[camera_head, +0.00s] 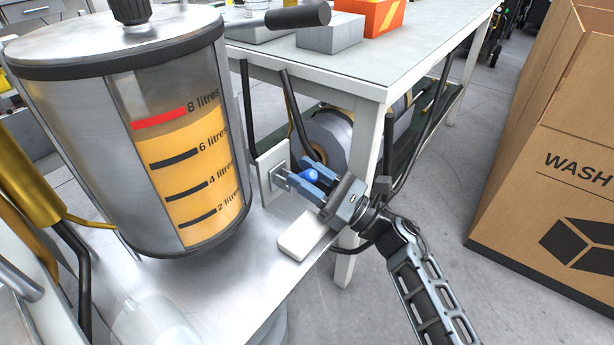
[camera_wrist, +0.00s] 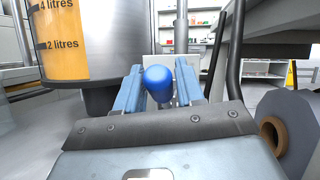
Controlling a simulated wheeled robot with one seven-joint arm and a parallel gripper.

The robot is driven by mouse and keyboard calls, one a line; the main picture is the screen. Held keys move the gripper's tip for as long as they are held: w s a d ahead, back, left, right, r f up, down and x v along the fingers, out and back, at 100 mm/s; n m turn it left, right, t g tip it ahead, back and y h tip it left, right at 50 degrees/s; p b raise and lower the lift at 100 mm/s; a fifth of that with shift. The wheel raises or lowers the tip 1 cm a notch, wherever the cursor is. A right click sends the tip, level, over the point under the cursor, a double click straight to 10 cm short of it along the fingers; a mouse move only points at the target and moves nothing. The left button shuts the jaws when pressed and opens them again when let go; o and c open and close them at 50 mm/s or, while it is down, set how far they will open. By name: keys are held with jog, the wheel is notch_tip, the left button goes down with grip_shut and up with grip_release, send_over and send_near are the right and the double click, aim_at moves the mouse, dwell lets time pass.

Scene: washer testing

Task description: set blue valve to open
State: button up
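The blue valve shows as a rounded blue knob (camera_head: 311,175), low beside the measuring tank and in front of a pale plate. In the wrist view the knob (camera_wrist: 158,80) sits in the middle, between my two light-blue fingers. My gripper (camera_head: 294,173) reaches in from the lower right, its fingers one on each side of the knob. The fingers are apart, with narrow gaps to the knob in the wrist view; I cannot tell whether either touches it. The valve's lower part and its mount are mostly hidden by the fingers.
A metal tank (camera_head: 80,140) with a yellow litre scale stands left of my gripper. A small white block (camera_head: 303,235) lies just below it on the metal bench (camera_head: 215,290). A table leg (camera_head: 366,190) and dark hoses are close behind. A cardboard box (camera_head: 560,150) stands right.

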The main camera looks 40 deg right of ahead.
jog(key=shift+o, duration=1.3)
jog(key=shift+v, duration=3.95)
jog(key=shift+c, duration=0.2)
